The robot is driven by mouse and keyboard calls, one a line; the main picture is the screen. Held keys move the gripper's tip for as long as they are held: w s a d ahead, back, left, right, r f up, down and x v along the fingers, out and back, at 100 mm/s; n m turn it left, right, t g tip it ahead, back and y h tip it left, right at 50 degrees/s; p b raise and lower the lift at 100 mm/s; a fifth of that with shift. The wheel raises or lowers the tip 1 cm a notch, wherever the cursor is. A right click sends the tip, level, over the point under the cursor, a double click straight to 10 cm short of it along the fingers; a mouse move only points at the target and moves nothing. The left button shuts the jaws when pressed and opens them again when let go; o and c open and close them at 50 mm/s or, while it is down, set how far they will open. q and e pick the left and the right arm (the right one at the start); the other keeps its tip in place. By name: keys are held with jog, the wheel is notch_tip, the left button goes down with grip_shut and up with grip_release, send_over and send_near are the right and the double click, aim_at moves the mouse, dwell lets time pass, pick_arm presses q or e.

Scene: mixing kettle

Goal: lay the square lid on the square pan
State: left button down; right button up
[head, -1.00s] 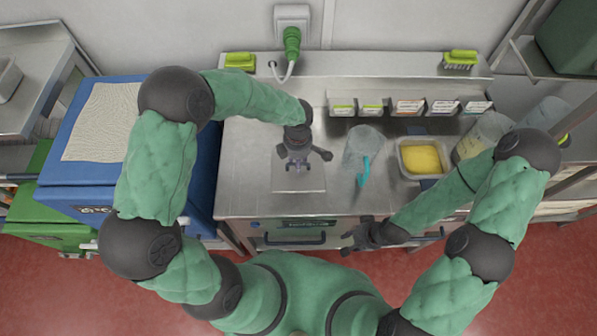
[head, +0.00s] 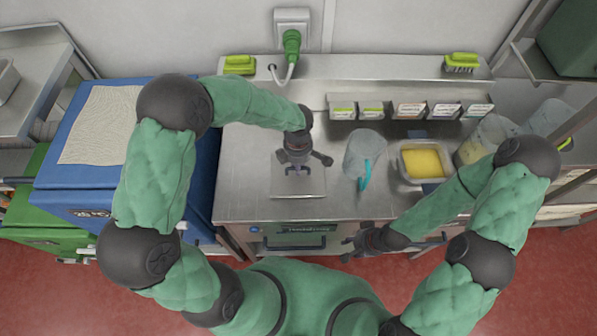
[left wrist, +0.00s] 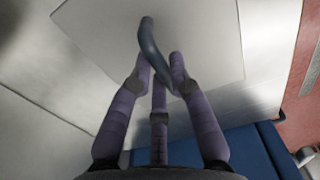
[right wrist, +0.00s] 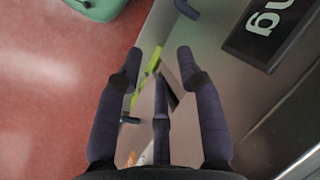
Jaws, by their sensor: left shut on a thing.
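The square lid (head: 312,187) is a flat grey plate at the left of the steel bench, under my left gripper (head: 298,170). In the left wrist view the lid (left wrist: 205,35) has a dark curved handle (left wrist: 148,38). My left gripper (left wrist: 160,72) is shut on this handle. I cannot tell whether the lid touches the bench. The square pan (head: 401,172) stands to the right on the bench, uncovered, with yellow contents (head: 422,161). My right gripper (head: 360,240) is in front of the bench edge; in the right wrist view (right wrist: 160,68) its fingers are apart and empty.
A clear jug (head: 362,150) with a blue handle (head: 366,175) stands between lid and pan. Clear containers (head: 487,137) stand right of the pan. Small labelled boxes (head: 408,110) line the back. A blue bin (head: 70,190) is at the left.

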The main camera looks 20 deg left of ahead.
pick_arm(q)
jog(key=shift+r+p, duration=0.95)
jog(key=shift+r, duration=1.4)
jog(key=shift+f, duration=0.1)
